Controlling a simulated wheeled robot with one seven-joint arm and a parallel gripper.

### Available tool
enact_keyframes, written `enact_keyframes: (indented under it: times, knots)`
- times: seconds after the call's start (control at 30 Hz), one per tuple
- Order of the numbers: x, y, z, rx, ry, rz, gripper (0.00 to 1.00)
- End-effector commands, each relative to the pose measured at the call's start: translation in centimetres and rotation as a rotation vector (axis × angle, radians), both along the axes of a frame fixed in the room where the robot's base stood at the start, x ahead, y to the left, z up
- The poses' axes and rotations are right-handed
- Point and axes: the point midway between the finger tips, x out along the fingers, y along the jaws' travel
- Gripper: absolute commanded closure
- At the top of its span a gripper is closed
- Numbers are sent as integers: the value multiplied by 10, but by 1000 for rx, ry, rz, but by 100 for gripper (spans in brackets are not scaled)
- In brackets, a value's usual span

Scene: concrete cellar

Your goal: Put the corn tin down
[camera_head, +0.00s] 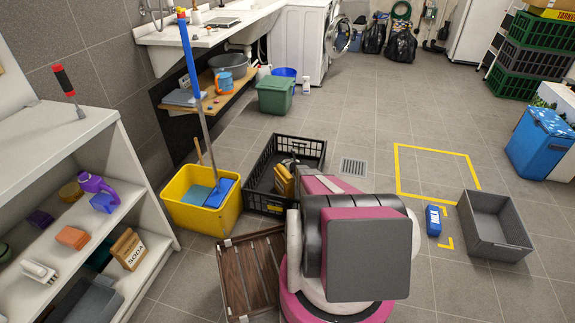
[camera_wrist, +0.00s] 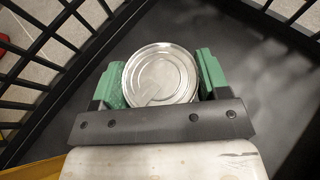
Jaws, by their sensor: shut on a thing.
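The corn tin (camera_wrist: 162,74) shows in the wrist view as a round silver lid with ridged rings; its label side is hidden. My gripper (camera_wrist: 161,79) is shut on it, one green finger pad on each side. Beneath and around it is the dark floor of the black crate (camera_wrist: 240,95), with slatted walls at the upper left and upper right. In the head view the black crate (camera_head: 260,205) stands on the floor left of my arm, which hides part of it. I cannot tell whether the tin touches the crate floor.
A wooden slatted crate (camera_head: 248,275) is in front. A grey bin (camera_head: 493,225) stands at the right beside yellow floor tape.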

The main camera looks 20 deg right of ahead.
Motion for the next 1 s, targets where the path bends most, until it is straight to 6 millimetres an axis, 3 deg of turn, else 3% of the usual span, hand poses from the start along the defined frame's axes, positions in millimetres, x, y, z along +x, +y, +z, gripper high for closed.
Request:
enact_keyframes:
  times: [0.17, 0.2, 0.27, 0.67, 1.0]
  knots:
    - [0, 0, -4, 0, 0, 0, 55]
    - [0, 0, -4, 0, 0, 0, 22]
    - [0, 0, -3, 0, 0, 0, 6]
    - [0, 0, 1, 0, 0, 0, 6]
    - [-43, -7, 20, -1, 1, -1, 6]
